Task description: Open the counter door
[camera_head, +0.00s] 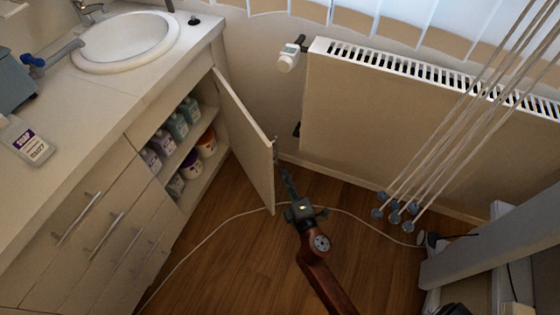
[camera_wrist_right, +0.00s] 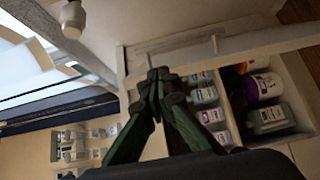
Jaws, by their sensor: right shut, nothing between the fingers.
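The counter door (camera_head: 246,140) stands swung out from the cabinet under the sink counter, at a wide angle, in the head view. Shelves with bottles and tubs show behind it. A small dark piece, perhaps its handle, shows at the door's outer edge. My right gripper (camera_head: 287,178) is just right of that edge, shut with nothing in it. Whether it touches the door I cannot tell. In the right wrist view the shut fingertips (camera_wrist_right: 158,76) are in front of the cabinet, whose shelves (camera_wrist_right: 222,100) show at the right. My left gripper is in neither view.
A radiator (camera_head: 400,130) stands on the wall to the right. Several thin poles (camera_head: 455,120) with blue ends stand before it. A white cable (camera_head: 215,232) lies across the wooden floor. A sink (camera_head: 125,42) and a bottle (camera_head: 25,140) are on the counter.

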